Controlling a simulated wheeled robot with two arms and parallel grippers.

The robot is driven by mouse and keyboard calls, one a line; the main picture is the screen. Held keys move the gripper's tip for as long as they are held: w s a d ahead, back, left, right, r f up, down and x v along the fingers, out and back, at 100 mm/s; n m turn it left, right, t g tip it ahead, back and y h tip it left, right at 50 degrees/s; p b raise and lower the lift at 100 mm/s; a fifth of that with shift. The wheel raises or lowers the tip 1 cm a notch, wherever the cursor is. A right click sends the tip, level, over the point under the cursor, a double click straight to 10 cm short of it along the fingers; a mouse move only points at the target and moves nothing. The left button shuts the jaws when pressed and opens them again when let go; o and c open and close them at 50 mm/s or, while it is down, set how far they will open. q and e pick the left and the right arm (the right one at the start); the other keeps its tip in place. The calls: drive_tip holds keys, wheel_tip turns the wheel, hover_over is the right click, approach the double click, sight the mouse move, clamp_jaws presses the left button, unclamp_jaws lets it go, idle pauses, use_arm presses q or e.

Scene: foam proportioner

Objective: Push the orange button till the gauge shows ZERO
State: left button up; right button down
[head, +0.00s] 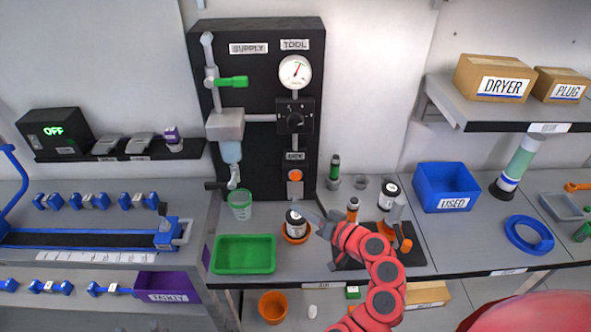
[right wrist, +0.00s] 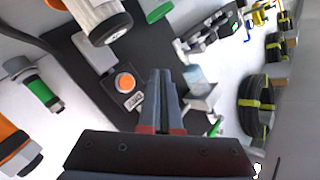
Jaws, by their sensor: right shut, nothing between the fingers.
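The orange button (head: 295,175) sits low on the black panel (head: 262,60). It shows as an orange disc on a light plate in the right wrist view (right wrist: 126,82). The round white gauge (head: 295,71) is at the panel's upper right under the TOOL label; its needle points up and slightly right, and its markings are too small to read. My right gripper (head: 303,211) is shut and empty, below the button and apart from it in the head view. In the right wrist view its fingertips (right wrist: 160,73) lie to the right of the button. My left gripper is out of view.
A jar (head: 296,223) in an orange ring stands by my right gripper. A green tray (head: 244,254) and green cup (head: 240,204) are to the left. Tools stand on a dark mat (head: 375,255) to the right. A black knob (head: 295,120) is above the button.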

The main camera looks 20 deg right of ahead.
sight(296, 176)
drive_tip(key=w, duration=0.2)
drive_tip(key=w+d, duration=0.1)
drive_tip(key=w, duration=0.3)
drive_tip(key=shift+w+d+f, duration=0.15)
drive_tip(key=shift+d, duration=0.25)
drive_tip(key=shift+w+d+b, duration=0.15)
drive_tip(key=shift+w+b, duration=0.15)
drive_tip(key=shift+w, duration=0.2)
drive_tip(key=shift+w+d+b, duration=0.15)
drive_tip(key=shift+w+b, duration=0.15)
drive_tip(key=shift+w, duration=0.2)
idle(1.2)
drive_tip(key=shift+w+d+b, duration=0.1)
drive_tip(key=shift+w+b, duration=0.3)
drive_tip(key=shift+b, duration=0.2)
